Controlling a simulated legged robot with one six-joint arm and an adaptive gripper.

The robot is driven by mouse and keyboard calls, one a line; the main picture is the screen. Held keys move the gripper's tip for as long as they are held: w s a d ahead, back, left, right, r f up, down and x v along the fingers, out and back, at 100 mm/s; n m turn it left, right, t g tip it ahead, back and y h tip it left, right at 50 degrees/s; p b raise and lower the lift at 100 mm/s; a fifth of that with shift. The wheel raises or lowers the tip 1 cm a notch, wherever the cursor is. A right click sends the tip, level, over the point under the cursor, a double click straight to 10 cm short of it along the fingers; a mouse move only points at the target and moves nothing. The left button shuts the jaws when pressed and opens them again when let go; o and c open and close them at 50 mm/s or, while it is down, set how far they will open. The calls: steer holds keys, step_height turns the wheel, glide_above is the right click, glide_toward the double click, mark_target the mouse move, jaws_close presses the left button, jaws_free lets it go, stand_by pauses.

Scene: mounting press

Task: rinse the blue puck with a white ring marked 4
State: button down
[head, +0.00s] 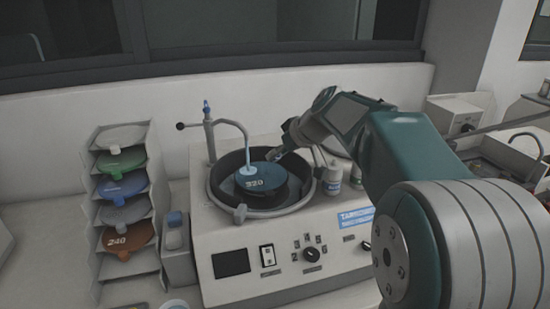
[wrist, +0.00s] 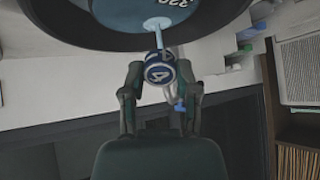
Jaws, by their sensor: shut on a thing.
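The blue puck with a white ring marked 4 (wrist: 160,72) is held between the two fingers of my gripper (wrist: 160,80) in the wrist view, its numbered face towards the camera. In the head view my gripper (head: 275,155) is over the right back part of the round basin, above the dark blue disc marked 320 (head: 262,184). The bent tap (head: 232,123) reaches over the disc, and a pale blue patch of water (head: 247,171) shows beneath its end. In the wrist view the puck overlaps the pale stream; I cannot tell whether they touch.
The basin's grey rim (head: 217,192) surrounds the disc. Two small bottles (head: 332,180) stand right of it. A rack of coloured discs (head: 121,190) stands at left, a small container (head: 176,232) beside it. The control panel (head: 290,262) faces front.

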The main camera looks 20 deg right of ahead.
steer(key=shift+s+d+r, duration=0.15)
steer(key=shift+s+r, duration=0.1)
steer(key=shift+r, duration=0.2)
steer(key=s+g+h, duration=0.1)
steer(key=g, duration=0.1)
steer(key=s+r+g+h, duration=0.1)
steer(key=g+h, duration=0.1)
steer(key=s+r+g+h, duration=0.1)
steer(key=g+h, duration=0.1)
steer(key=g, duration=0.1)
stand_by(0.6)
stand_by(0.5)
